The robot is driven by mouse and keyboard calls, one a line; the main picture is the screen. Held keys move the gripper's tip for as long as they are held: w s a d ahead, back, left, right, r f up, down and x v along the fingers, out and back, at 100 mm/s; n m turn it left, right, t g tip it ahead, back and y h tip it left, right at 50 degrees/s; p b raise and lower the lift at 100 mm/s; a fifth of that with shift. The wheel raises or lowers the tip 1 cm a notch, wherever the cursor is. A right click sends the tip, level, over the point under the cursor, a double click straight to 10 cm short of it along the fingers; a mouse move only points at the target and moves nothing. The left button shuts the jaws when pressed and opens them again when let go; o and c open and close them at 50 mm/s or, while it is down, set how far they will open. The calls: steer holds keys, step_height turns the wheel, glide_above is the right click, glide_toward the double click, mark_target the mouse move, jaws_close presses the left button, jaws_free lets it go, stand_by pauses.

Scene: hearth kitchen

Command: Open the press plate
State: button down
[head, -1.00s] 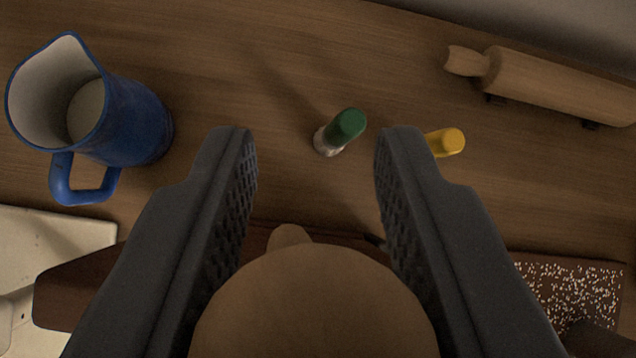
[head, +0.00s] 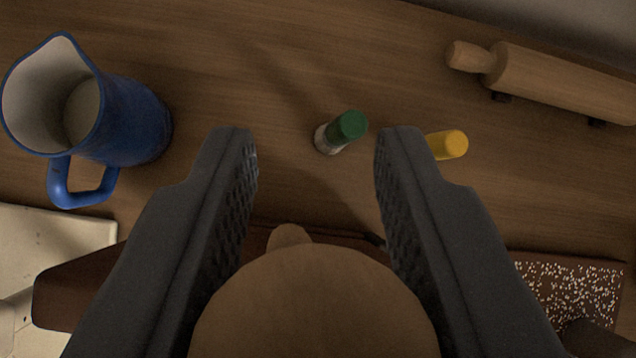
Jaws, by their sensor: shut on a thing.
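My gripper (head: 316,145) reaches over the wooden counter with its two dark ridged fingers apart. It is shut on a large rounded brown wooden piece (head: 315,315) low between the fingers. This looks like a knob or handle, perhaps of the press plate, but I cannot tell for sure. A smaller wooden nub (head: 289,237) shows just beyond it. A dark red-brown slab (head: 85,290) lies behind and under the fingers. The press plate itself cannot be clearly made out; the fingers and the held piece hide much of that area.
A blue pitcher (head: 135,125) stands at the left. A green-capped shaker (head: 347,126) and a yellow-capped one (head: 448,145) stand beyond the fingertips. A rolling pin (head: 560,82) rests at upper right. A speckled surface (head: 575,290) lies at lower right. Upper middle counter is clear.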

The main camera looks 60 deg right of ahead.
steer(key=shift+s+d+f, duration=0.1)
steer(key=shift+d+f, duration=0.1)
steer(key=shift+f, duration=0.3)
steer(key=c, duration=1.5)
jaws_free()
steer(key=o, duration=0.4)
steer(key=b+v, duration=0.3)
steer(key=v, duration=1)
steer(key=shift+r, duration=0.5)
